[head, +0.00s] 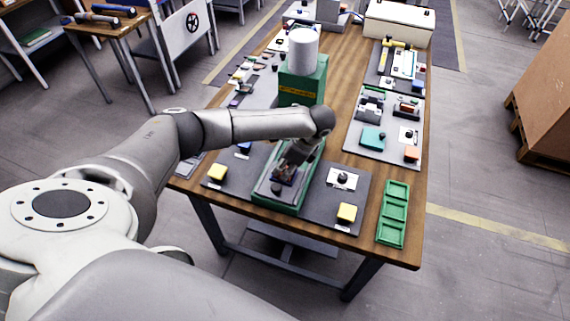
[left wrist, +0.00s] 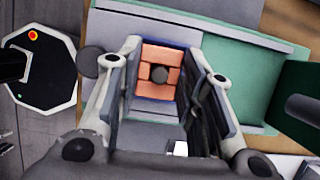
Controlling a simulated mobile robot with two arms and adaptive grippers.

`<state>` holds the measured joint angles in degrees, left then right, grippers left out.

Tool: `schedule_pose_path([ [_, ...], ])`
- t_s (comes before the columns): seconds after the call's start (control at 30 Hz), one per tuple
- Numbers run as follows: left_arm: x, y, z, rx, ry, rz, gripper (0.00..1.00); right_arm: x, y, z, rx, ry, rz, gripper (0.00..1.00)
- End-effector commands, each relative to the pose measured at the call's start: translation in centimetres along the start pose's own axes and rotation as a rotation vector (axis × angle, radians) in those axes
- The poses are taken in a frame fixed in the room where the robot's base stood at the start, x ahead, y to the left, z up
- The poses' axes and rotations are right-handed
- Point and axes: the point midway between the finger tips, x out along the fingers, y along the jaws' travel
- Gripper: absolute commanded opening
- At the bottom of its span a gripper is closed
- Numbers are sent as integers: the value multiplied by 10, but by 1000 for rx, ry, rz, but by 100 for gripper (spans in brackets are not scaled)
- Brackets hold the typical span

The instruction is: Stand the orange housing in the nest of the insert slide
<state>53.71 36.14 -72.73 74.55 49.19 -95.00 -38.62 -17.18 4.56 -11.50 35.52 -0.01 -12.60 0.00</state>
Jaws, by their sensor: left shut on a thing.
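My left gripper (head: 285,171) is over the insert slide (head: 262,199), a green base with a grey top in the middle of the table. In the left wrist view, the orange housing (left wrist: 147,88) sits between the two fingers of the left gripper (left wrist: 158,70), which are shut on it. The housing has a dark round part at its middle and a dark blue edge around it, perhaps the nest. I cannot tell whether the housing is fully seated. The slide's grey plate (left wrist: 150,30) shows behind it. My right gripper is not in view.
Yellow buttons (head: 217,172) and (head: 346,213) flank the slide on dark mats. A green press column (head: 301,85) with a white cylinder stands behind it. A green tray (head: 394,213) lies at the right edge.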

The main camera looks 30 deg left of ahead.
Motion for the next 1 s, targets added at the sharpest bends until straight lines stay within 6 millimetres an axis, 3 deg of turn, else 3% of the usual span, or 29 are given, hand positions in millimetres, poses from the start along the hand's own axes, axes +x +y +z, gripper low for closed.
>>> schedule_pose_path([
  [0.03,0,0,0,0,0,0,39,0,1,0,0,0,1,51],
  [0.2,0,0,0,0,0,0,60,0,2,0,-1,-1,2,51],
  [0.57,-3,0,0,1,1,-1,60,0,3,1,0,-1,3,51],
  [0.77,-32,-1,-1,2,3,-3,60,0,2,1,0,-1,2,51],
  [1.0,-84,-1,-1,1,3,-4,60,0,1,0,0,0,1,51],
])
